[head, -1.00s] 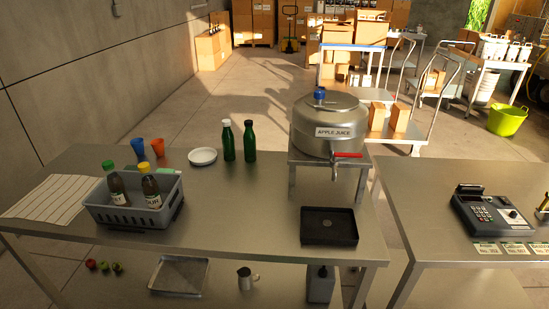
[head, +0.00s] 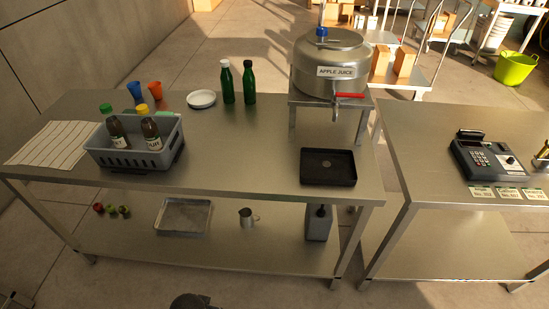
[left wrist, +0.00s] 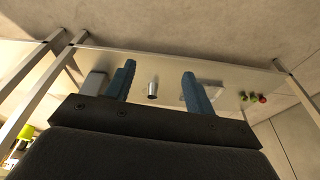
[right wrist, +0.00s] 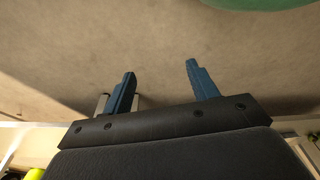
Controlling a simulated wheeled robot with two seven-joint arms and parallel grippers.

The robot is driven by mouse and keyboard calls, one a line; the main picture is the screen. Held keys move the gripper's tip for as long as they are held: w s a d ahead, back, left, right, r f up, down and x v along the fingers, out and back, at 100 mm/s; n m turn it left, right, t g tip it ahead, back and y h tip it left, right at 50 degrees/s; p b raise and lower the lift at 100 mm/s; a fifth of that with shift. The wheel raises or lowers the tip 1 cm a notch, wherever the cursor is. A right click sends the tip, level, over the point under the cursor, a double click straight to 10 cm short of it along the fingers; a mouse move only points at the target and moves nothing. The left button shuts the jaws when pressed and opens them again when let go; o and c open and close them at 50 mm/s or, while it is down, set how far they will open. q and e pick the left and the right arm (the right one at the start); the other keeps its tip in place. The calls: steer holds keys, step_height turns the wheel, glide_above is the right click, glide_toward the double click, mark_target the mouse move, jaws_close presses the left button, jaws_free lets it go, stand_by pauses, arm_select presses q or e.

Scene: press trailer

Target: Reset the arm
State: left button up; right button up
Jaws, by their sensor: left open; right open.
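My left gripper (left wrist: 158,82) is open and empty in the left wrist view, its two blue fingers apart. The table's lower shelf, with a metal cup (left wrist: 152,90), shows beyond the fingers. My right gripper (right wrist: 161,80) is open and empty in the right wrist view, with plain floor or wall beyond its fingers. Neither gripper shows clearly in the head view. A dark rounded part at the bottom edge there seems to be mine.
A steel table (head: 240,165) holds a grey basket (head: 130,158) with bottles, green bottles (head: 249,84), a white plate (head: 201,99), a black tray (head: 328,167) and the apple juice tank (head: 330,60). A second table (head: 420,150) with a card terminal (head: 485,155) stands right. Floor in front is clear.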

arm_select(q)
steer(key=s+f, duration=0.3)
steer(key=f, duration=0.8)
steer(key=s+f, duration=0.2)
steer(key=f, duration=1)
steer(key=s+f+g, duration=0.1)
steer(key=s+f, duration=0.2)
steer(key=f, duration=0.8)
steer(key=shift+s+d+f, duration=0.3)
steer(key=shift+d+f, duration=0.05)
steer(key=shift+d, duration=0.05)
